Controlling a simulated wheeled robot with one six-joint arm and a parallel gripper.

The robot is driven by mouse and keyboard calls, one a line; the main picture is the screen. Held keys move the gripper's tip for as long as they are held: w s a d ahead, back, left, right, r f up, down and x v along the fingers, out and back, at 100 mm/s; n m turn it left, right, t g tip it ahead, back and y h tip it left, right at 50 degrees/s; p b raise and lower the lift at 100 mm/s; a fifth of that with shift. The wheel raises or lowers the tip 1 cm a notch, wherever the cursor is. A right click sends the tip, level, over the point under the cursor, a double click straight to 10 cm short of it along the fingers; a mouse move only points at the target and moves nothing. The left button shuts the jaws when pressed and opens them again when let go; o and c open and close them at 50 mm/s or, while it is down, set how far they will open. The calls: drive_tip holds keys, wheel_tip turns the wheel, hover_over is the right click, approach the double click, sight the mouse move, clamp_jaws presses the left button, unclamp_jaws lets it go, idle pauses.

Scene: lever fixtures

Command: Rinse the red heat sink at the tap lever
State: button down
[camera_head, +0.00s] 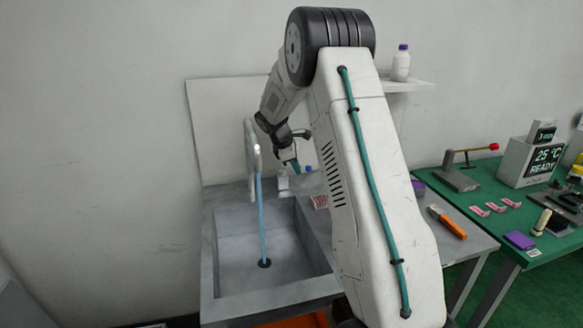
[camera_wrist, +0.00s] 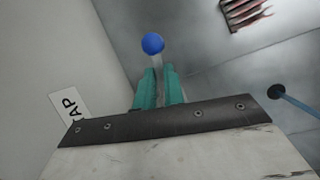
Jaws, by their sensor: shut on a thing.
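The red heat sink (camera_head: 319,201), finned and red-and-pale, lies on the grey surface right of the basin, partly behind my arm; it also shows at the top of the wrist view (camera_wrist: 246,12). The tap lever has a blue ball knob (camera_wrist: 153,44), also seen in the head view (camera_head: 308,169). My gripper (camera_wrist: 159,86) has its teal fingers shut on the lever's pale rod, just below the knob. In the head view my gripper (camera_head: 295,165) is right of the tap spout (camera_head: 251,150). A blue water stream (camera_head: 262,215) runs from the spout to the drain (camera_head: 264,263).
The grey sink basin (camera_head: 225,250) is empty apart from the water. A TAP label (camera_wrist: 68,108) is beside the lever. On the right, a green table (camera_head: 470,195) holds a red-knobbed lever (camera_head: 492,147) and a display box (camera_head: 532,160). A bottle (camera_head: 401,64) stands on a shelf.

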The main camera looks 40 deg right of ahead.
drive_tip(key=c, duration=1.5)
unclamp_jaws()
drive_tip(key=shift+r, duration=0.1)
drive_tip(key=v, duration=0.7)
drive_tip(key=shift+a+r, duration=0.2)
drive_tip(key=shift+r, duration=0.05)
